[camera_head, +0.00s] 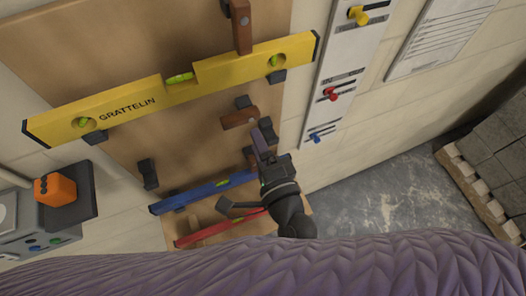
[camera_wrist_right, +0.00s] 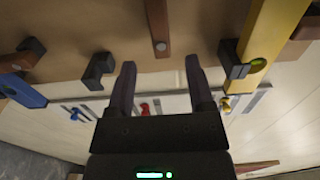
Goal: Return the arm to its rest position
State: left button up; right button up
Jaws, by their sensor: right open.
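My right arm reaches up from the bottom in the head view, in front of a brown tool board (camera_head: 150,60). My right gripper (camera_head: 263,136) is near the board's right edge, beside a short brown wooden piece (camera_head: 238,118) with dark holders. In the wrist view the two fingers of this gripper (camera_wrist_right: 160,66) stand well apart with nothing between them. A dark hook (camera_wrist_right: 98,72) is just left of the fingers, and a dark holder (camera_wrist_right: 232,65) with a yellow level (camera_wrist_right: 268,40) is to their right. My left gripper is in neither view.
The yellow level also spans the board in the head view (camera_head: 130,103). Blue (camera_head: 205,189) and red (camera_head: 220,228) levels hang lower, close to my right wrist. A panel with coloured valves (camera_head: 345,60) is right of the board. Bare floor (camera_head: 400,200) and a block pallet (camera_head: 480,190) are farther right.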

jog(key=v, duration=0.4)
